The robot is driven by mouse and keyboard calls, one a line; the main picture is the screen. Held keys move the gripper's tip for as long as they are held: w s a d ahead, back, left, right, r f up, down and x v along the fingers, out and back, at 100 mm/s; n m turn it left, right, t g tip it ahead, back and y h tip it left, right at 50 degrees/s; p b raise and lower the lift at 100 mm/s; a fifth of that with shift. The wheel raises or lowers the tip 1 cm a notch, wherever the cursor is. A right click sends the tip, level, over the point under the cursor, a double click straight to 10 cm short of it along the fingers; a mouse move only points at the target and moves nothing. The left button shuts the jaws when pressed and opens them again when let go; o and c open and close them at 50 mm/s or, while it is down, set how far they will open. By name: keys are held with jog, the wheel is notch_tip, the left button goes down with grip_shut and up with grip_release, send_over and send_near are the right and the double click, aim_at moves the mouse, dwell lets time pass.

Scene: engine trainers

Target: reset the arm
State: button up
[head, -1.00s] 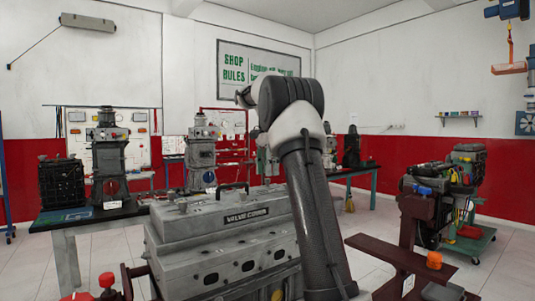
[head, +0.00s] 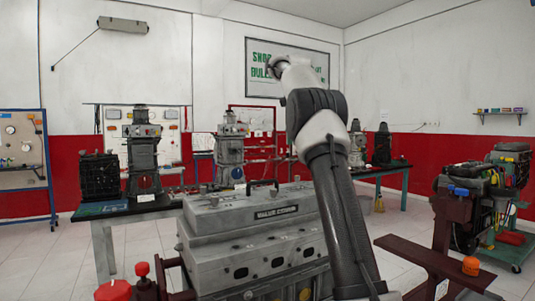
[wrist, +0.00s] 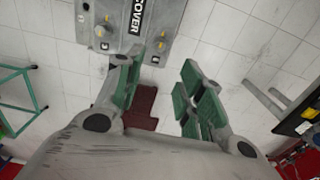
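My arm rises in the middle of the head view, beside and in front of the grey engine block with its valve cover (head: 245,212). The arm's upper end reaches up before the shop rules sign; my gripper is not clearly visible there. In the wrist view my gripper (wrist: 160,88) is open, its green-padded fingers apart with nothing between them. The valve cover (wrist: 160,18) shows beyond the fingers at the top of the wrist view, with the left finger's tip overlapping its lower edge in the picture.
A workbench (head: 102,248) with a dark engine part (head: 98,178) and a grey engine (head: 143,165) stands at the left. A dark red stand (head: 432,258) with an orange knob (head: 471,265) is at the right.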

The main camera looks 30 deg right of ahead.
jog(key=s+a+f+n+t, duration=0.2)
jog(key=s+a+f+n, duration=0.1)
jog(key=s+a+n, duration=0.95)
jog(key=s+a+f+n+t, duration=0.1)
jog(key=s+a+f+n, duration=0.1)
jog(key=s+f, duration=0.7)
jog(key=s+a+f+n+t, duration=0.1)
jog(key=s+a+f+n, duration=0.2)
jog(key=s+f, duration=0.6)
jog(key=shift+s+a+f+n, duration=0.35)
jog(key=shift+s+f, duration=0.05)
jog(key=shift+s, duration=0.7)
jog(key=shift+r, duration=0.1)
